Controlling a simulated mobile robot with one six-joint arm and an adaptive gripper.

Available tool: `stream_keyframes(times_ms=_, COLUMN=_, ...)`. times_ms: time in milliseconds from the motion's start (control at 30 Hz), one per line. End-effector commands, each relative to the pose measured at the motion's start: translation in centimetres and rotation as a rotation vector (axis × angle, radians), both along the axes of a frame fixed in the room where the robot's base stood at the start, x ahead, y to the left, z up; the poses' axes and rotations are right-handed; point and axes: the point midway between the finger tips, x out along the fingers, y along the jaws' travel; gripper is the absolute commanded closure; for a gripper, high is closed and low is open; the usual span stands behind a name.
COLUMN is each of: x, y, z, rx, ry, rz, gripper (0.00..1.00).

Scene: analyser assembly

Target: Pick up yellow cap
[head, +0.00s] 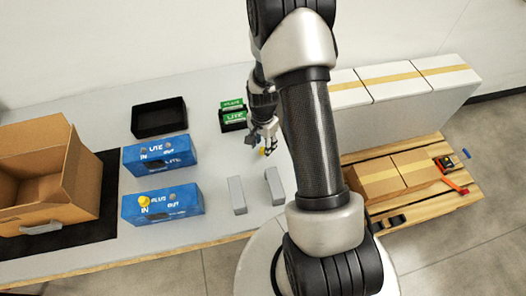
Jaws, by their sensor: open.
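A small yellow object (262,152), likely a yellow cap, shows right at the fingertips of my gripper (265,143) and is partly hidden by them. My gripper is open, pointing down near the table's right side; I cannot tell whether the object is between the fingers or just below them. Another yellow cap (144,201) sits at the left port of the front blue box (175,208), marked PLUS, IN and OUT. The blue box behind it (178,157), marked LITE, shows no yellow cap.
Two grey blocks (237,196) (274,186) stand in front of my gripper. Green boxes (234,117) in a black holder are behind-left of it. A black tray (158,118), an open carton (58,175) and clear grey table (215,165) lie left. White cartons (395,82) stand right.

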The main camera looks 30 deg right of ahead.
Motion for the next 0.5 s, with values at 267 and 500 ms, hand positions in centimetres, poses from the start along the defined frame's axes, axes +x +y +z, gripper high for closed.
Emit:
stream_keyframes(times_ms=267, x=0.07, y=-0.03, z=-1.45, rx=0.000, ry=-0.002, rz=0.000, gripper=0.59)
stream_keyframes(times_ms=500, x=0.05, y=-0.02, z=-1.43, rx=-0.001, ry=-0.001, rz=0.000, gripper=0.72)
